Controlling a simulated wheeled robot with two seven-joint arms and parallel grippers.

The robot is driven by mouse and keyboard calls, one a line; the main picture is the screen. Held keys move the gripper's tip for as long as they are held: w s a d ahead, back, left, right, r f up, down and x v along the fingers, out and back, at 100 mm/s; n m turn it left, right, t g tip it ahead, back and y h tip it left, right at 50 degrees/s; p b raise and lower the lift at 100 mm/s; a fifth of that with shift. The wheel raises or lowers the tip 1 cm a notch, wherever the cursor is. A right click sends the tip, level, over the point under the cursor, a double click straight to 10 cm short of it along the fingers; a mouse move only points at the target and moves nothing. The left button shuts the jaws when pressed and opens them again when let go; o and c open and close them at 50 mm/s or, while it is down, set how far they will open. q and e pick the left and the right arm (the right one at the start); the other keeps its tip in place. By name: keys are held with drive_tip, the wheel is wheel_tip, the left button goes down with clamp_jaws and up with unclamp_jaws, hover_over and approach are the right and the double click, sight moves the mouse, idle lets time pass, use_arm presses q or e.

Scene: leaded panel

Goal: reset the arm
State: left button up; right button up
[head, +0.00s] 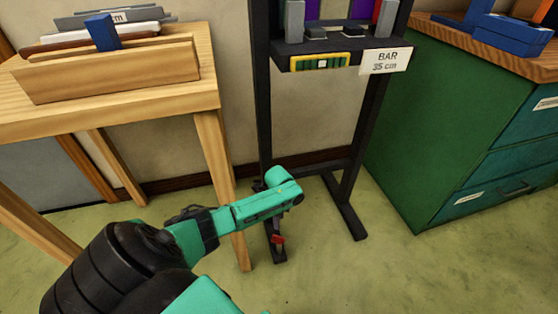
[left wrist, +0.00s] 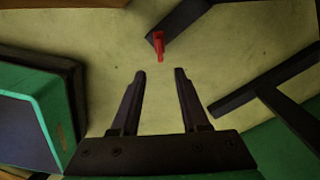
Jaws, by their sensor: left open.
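My left arm (head: 235,215) reaches in from the lower left of the head view, its turquoise end in front of the black stand. My left gripper (left wrist: 158,72) shows clearly in the left wrist view. Its two dark fingers stand apart with nothing between them, and the floor lies beyond. In the head view the fingers are mostly hidden by the arm. My right gripper is in neither view.
The black stand (head: 357,172) has feet on the green floor (head: 320,280) and a label reading "BAR 35 cm". A small red piece (left wrist: 158,45) is at a foot. A wooden table (head: 212,95) stands left, a green cabinet (head: 430,120) right.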

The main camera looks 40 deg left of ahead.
use_arm(q)
drive_tip(key=shift+r, duration=0.95)
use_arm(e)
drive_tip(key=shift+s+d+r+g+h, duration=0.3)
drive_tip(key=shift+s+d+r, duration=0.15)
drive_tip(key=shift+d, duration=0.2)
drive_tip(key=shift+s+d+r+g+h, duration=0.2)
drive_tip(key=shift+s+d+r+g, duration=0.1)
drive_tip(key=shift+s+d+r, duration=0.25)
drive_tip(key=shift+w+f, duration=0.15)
